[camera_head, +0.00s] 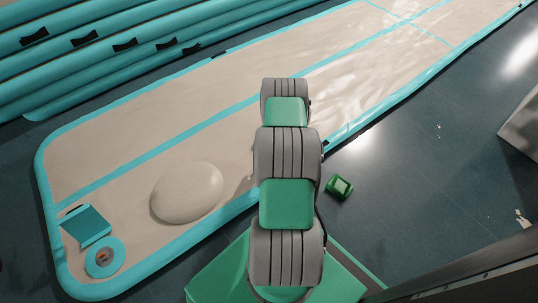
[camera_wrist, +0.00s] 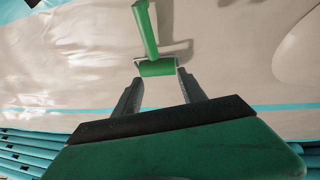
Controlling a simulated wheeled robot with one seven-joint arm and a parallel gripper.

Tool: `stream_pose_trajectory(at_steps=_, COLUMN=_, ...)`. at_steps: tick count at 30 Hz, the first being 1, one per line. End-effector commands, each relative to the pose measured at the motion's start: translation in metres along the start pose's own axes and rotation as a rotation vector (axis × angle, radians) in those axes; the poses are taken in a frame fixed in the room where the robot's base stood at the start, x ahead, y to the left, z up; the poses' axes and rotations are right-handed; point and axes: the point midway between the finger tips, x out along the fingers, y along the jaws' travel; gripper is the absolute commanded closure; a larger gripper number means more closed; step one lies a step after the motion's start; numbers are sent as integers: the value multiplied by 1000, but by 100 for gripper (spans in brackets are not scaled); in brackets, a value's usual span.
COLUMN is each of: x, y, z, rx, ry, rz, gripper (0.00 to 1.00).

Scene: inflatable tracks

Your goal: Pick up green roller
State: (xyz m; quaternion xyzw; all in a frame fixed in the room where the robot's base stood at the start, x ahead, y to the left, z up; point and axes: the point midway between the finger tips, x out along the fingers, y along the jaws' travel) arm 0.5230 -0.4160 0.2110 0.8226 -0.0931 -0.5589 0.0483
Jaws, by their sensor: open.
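The green roller shows in the wrist view, with a green handle (camera_wrist: 146,28) and a wider green head (camera_wrist: 157,67). It lies on the beige inflatable track (camera_wrist: 85,50), its handle pointing away from my gripper. My gripper (camera_wrist: 160,77) is open, and its two dark fingers are apart. The roller's head lies just beyond the fingertips, roughly centred between them in the picture. I cannot tell the height gap. In the head view my arm covers the gripper, and I do not make out the roller there.
A beige dome (camera_head: 187,192) sits on the track left of my arm. A teal strip roll (camera_head: 104,257) and a teal flap (camera_head: 86,226) lie at its near left corner. A small green boxy object (camera_head: 339,187) is on the dark floor. Rolled teal tracks (camera_head: 110,45) lie upper left.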

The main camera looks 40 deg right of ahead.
Motion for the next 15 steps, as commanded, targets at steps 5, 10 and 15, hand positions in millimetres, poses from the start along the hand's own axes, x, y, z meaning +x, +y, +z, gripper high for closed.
stream_pose_trajectory(at_steps=5, x=47, y=7, z=32, rx=4, ry=6, rz=16, gripper=51)
stream_pose_trajectory(at_steps=10, x=71, y=7, z=32, rx=4, ry=5, rz=15, gripper=51)
stream_pose_trajectory(at_steps=15, x=104, y=11, z=34, rx=4, ry=4, rz=15, gripper=51)
